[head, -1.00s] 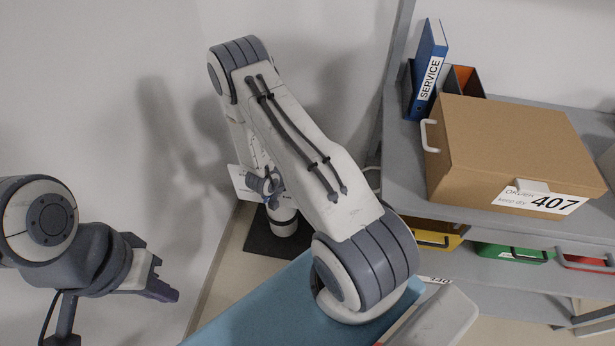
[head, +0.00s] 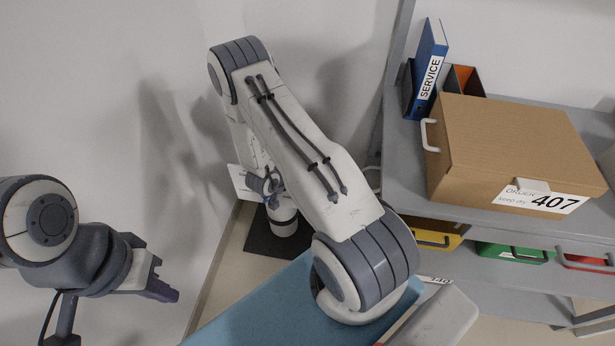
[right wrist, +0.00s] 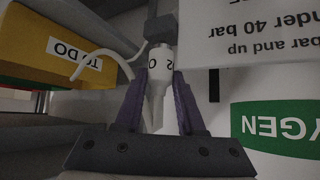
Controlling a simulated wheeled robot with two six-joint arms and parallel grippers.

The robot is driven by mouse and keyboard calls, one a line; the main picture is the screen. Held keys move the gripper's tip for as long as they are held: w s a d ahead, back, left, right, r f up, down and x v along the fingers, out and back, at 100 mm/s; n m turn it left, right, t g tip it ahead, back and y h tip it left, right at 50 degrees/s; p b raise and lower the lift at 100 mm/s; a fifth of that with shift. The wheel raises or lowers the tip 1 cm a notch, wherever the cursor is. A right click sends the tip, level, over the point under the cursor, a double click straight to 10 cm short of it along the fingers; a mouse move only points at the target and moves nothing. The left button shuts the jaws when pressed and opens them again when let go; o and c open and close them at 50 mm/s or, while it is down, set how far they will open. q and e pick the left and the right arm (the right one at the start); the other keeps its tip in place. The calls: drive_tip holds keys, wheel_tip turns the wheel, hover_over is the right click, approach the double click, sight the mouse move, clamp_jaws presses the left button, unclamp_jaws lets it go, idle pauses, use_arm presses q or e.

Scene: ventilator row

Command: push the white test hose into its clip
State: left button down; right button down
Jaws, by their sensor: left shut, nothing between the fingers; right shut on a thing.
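In the right wrist view my right gripper (right wrist: 160,88) has its purple fingers shut on a white tapered piece (right wrist: 158,70) marked with an O and a 2. A thin white hose (right wrist: 97,53) curves from the left towards that piece; whether they join is unclear. A dark grey block (right wrist: 160,29) is just beyond the piece, seeming to touch its far end. I cannot make out the clip. In the head view my right arm mostly covers its gripper and work area. My left gripper (head: 163,290) is shut and empty at the lower left, away from everything.
A printed white sign (right wrist: 250,30) and a white cylinder with a green label (right wrist: 285,127) are close on the right. A shelf with a cardboard box (head: 510,145) stands right in the head view.

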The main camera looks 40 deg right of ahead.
drive_tip(key=shift+s+a+f, duration=0.1)
drive_tip(key=shift+s+f, duration=0.05)
drive_tip(key=shift+f, duration=0.15)
drive_tip(key=shift+c, duration=2.2)
unclamp_jaws()
drive_tip(key=shift+w+a+r, duration=0.2)
drive_tip(key=shift+a+r, duration=0.15)
drive_tip(key=p+v, duration=0.1)
drive_tip(key=v, duration=0.8)
drive_tip(key=shift+s+r, duration=0.3)
